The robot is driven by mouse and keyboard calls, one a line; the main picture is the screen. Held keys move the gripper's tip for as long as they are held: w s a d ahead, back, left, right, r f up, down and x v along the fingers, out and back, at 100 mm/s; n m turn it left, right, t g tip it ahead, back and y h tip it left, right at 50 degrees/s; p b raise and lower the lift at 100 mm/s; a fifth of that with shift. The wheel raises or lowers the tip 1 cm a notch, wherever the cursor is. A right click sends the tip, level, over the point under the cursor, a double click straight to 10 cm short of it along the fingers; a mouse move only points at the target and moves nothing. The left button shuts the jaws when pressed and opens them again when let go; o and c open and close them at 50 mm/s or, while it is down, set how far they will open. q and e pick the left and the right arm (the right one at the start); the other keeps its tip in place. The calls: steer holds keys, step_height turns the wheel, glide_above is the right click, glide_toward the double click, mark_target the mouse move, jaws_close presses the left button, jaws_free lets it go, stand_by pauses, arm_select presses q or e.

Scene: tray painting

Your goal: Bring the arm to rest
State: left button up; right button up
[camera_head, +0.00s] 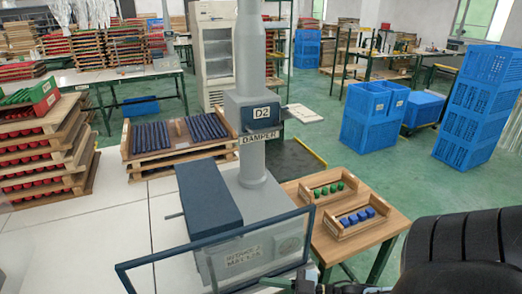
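The task names no object, only my arm. A black ribbed part (460,245), which looks like my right arm, fills the bottom right corner. Dark parts (318,284) at the bottom edge, left of it, may belong to my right gripper; they are cut off, and no fingertips show clearly. Nothing held can be made out. My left arm and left gripper are not in view.
A grey machine with a D2 label (263,112) and a dark-framed clear panel (150,262) stands close in front. Right of it, a wooden table (385,232) bears a tray of green pieces (308,200) and a tray of blue pieces (337,231). Blue crates (367,135) stand beyond; green floor lies between.

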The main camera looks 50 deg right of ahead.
steer(key=s+d+f+m+g+h+b, duration=0.1)
steer(key=s+d+f+g+h, duration=0.15)
steer(key=f, duration=0.65)
steer(key=s+d+f+m+g+h, duration=0.1)
steer(key=f+h, duration=0.2)
steer(key=f, duration=0.5)
steer(key=s+d+f+m+g+h+b, duration=0.1)
steer(key=s+d+f+m+h, duration=0.15)
steer(key=f, duration=0.65)
steer(key=s+a+f+g+b, duration=0.1)
steer(key=s+a+f+g, duration=0.4)
steer(key=s+f, duration=0.4)
steer(key=s+a+f+g+h+b, duration=0.1)
steer(key=s+a+f+g, duration=0.3)
steer(key=s+a+f, duration=0.3)
steer(key=shift+s+a+f+g+h, duration=0.15)
steer(key=shift+s+f+g+h, duration=0.2)
steer(key=shift+s+f, duration=0.6)
steer(key=shift+r+n, duration=0.1)
steer(key=shift+n, duration=0.25)
